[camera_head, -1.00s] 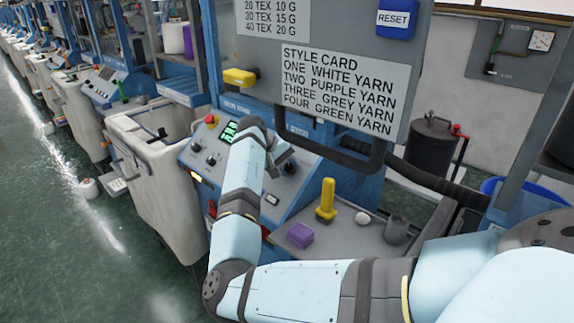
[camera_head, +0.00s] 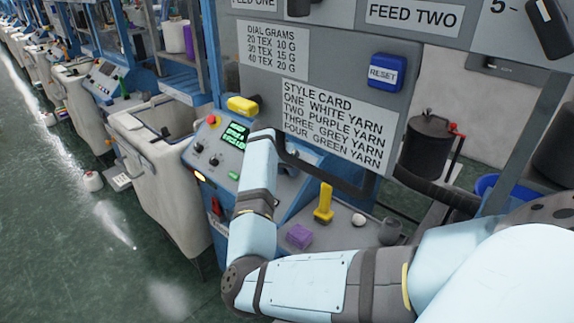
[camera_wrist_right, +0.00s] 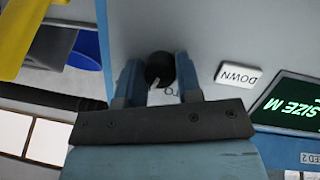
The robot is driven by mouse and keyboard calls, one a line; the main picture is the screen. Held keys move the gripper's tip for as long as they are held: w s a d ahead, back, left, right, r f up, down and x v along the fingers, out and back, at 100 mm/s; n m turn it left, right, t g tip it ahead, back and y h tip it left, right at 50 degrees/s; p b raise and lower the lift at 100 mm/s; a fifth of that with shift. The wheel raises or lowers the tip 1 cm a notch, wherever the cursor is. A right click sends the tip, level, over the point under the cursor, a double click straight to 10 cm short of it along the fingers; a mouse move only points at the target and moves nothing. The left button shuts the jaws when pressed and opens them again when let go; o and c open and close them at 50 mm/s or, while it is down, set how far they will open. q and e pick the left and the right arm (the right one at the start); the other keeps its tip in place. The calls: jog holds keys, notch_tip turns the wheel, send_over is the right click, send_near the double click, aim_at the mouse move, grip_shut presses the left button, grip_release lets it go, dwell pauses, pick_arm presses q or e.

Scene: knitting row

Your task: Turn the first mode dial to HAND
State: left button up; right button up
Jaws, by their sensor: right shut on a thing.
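A black round dial (camera_wrist_right: 160,66) with a white pointer line sits on the pale panel in the right wrist view. My right gripper (camera_wrist_right: 159,80) has its two blue fingers on either side of the dial and is shut on it. The pointer line is at the dial's near edge, slanting slightly left. In the head view my right forearm reaches the blue console (camera_head: 212,178) and hides the dial and fingertips. My left gripper is in neither current view.
A white DOWN button (camera_wrist_right: 238,74) and a green-lettered screen (camera_wrist_right: 289,106) lie right of the dial. The style card board (camera_head: 335,125) hangs above my wrist.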

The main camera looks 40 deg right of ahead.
jog(key=shift+d+r+m+p, duration=0.1)
jog(key=shift+m+p, duration=0.2)
jog(key=shift+m, duration=0.6)
jog(key=shift+t, duration=0.3)
jog(key=o, duration=0.9)
jog(key=b+v, duration=0.1)
jog(key=v, duration=1.2)
jog(key=shift+r, duration=0.3)
